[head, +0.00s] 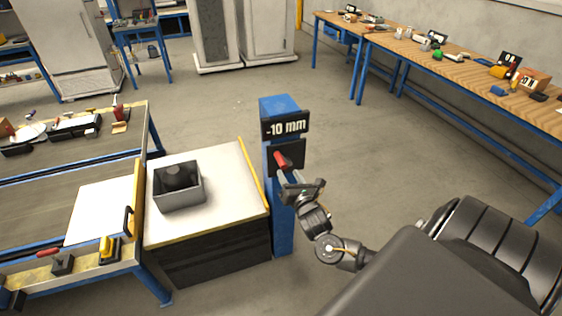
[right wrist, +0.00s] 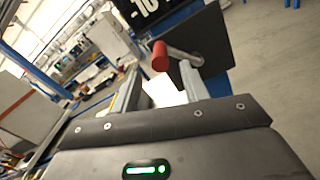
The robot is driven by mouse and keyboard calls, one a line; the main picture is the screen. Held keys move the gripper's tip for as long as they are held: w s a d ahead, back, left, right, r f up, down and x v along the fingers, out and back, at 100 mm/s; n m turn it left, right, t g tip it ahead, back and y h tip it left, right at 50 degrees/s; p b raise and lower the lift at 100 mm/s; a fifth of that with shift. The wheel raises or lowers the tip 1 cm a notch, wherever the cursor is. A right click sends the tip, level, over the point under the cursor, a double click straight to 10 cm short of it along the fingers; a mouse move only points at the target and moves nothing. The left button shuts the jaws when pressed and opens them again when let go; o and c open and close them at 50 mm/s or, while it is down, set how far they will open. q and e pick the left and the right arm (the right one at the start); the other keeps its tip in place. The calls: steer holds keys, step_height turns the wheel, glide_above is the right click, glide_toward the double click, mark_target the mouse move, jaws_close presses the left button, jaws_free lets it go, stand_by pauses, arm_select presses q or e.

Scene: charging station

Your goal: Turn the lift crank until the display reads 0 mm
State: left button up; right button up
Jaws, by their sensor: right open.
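The blue lift post (head: 282,225) stands in the middle of the head view, and its black display (head: 286,127) reads -10 mm. Below the display is a dark plate with the lift crank, whose red handle (head: 280,159) sticks out toward me. My right gripper (head: 288,174) is open close to the handle. In the right wrist view the red handle (right wrist: 160,57) appears between the two fingertips (right wrist: 162,72), with the metal crank arm (right wrist: 185,57) beside it. I cannot tell whether the fingers touch it. My left gripper is not in view.
Left of the post, a white platform (head: 220,215) with dark sides carries a grey open box (head: 180,199) holding a dark object. A workbench (head: 60,165) with tools stands further left. A long wooden table (head: 470,70) lines the right wall. The floor right of the post is clear.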

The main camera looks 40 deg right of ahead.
mark_target(281, 161)
steer(key=x, duration=0.8)
steer(key=shift+p, duration=0.3)
jaws_close()
